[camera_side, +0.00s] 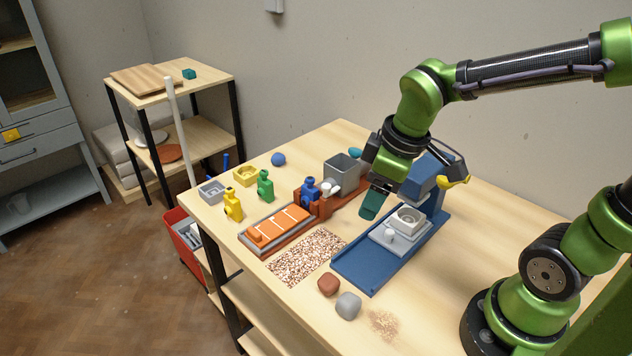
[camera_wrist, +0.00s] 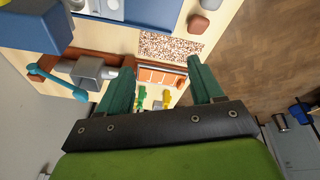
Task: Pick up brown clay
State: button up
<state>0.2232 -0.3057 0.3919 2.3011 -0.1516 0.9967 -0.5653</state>
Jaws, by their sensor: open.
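The brown clay (camera_side: 328,284) is a small reddish-brown lump on the table near the front edge, beside a grey lump (camera_side: 348,305). In the wrist view the brown clay (camera_wrist: 198,24) shows at the top, right of centre. My gripper (camera_side: 372,205) is high over the back right of the table, above the blue tray's far side and well away from the clay. In the wrist view my gripper's two green fingers (camera_wrist: 158,88) are spread wide with nothing between them.
A blue tray (camera_side: 352,272) holds a white block with a cup. A speckled patch (camera_side: 305,257) and an orange sectioned tray (camera_side: 276,232) lie left of it. A grey square container (camera_side: 341,172) and several small coloured figures stand further back. Crumbs (camera_side: 384,323) lie right of the grey lump.

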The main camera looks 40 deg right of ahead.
jog(key=w+a+f+n+g, duration=0.2)
jog(key=a+f+n, duration=0.15)
jog(key=n, duration=0.75)
jog(key=n+g, duration=0.1)
jog(key=n, duration=1.2)
send_over(327, 280)
jog(key=r+n, duration=0.1)
jog(key=n, duration=0.6)
jog(key=f, duration=1)
jog(key=shift+w+a+f, duration=0.15)
jog(key=shift+w+f, duration=0.05)
jog(key=shift+f, duration=0.15)
jog(key=shift+s+d+f, duration=0.1)
jog(key=shift+f, duration=1.25)
jog(key=shift+s+d+f, duration=0.1)
jog(key=shift+f, duration=1.25)
jog(key=shift+c, duration=0.2)
jog(key=c, duration=1)
jog(key=shift+r, duration=0.1)
jog(key=shift+c, duration=0.2)
